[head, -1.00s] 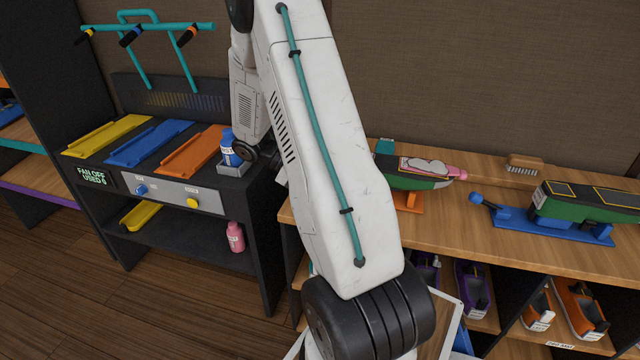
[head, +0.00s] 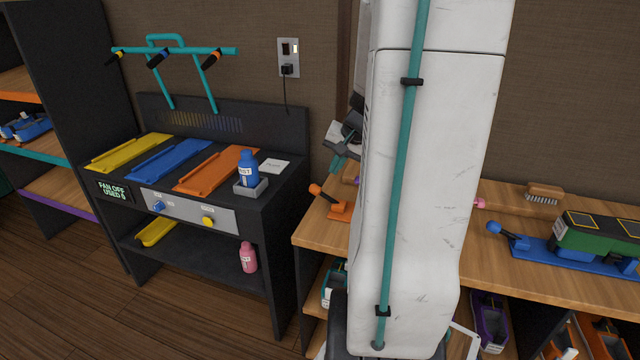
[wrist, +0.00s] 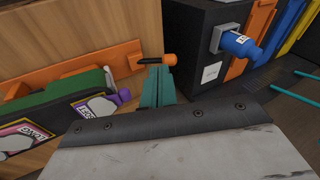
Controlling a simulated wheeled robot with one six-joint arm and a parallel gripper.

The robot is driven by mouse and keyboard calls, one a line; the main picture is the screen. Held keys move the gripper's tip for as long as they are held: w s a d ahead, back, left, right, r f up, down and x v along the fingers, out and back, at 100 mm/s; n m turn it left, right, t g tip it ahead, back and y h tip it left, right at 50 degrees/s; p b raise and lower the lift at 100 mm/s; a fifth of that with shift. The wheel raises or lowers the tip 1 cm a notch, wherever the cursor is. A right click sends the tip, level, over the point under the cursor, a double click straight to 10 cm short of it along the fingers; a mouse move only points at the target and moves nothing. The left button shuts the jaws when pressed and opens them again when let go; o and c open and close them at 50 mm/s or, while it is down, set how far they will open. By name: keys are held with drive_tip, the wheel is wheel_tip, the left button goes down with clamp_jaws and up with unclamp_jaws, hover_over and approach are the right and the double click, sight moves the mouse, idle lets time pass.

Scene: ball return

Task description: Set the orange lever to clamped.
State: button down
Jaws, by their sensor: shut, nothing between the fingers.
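The orange lever (head: 327,195) is at the left end of the wooden counter, with its knob pointing left toward the black cabinet. In the wrist view the lever (wrist: 154,60) shows an orange base, a black band and an orange knob. My gripper (head: 337,163) is above the lever in the head view. In the wrist view the teal fingers of my gripper (wrist: 155,72) are together and empty, with their tips just by the lever's handle; I cannot tell whether they touch. A green item (wrist: 62,100) lies beside the orange base plate (wrist: 70,75); my arm hides it in the head view.
The black cabinet (head: 285,215) stands left of the counter, with a blue bottle (head: 248,168) in a grey holder near its edge. A blue lever (head: 500,232) and another green item (head: 595,240) are on the counter (head: 480,240) to the right, near a brush (head: 545,192).

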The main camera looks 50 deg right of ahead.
drive_tip(key=w+d+m+t+h, duration=0.1)
drive_tip(key=w+d+m, duration=0.1)
approach(315, 189)
drive_tip(key=shift+h, duration=0.3)
drive_tip(key=x, duration=0.6)
drive_tip(key=shift+w+d+f, duration=0.15)
drive_tip(key=shift+d+f, duration=0.1)
drive_tip(key=shift+w+a+f, duration=0.2)
drive_tip(key=shift+w+f, duration=0.4)
drive_tip(key=shift+f, duration=0.25)
drive_tip(key=shift+a, duration=0.1)
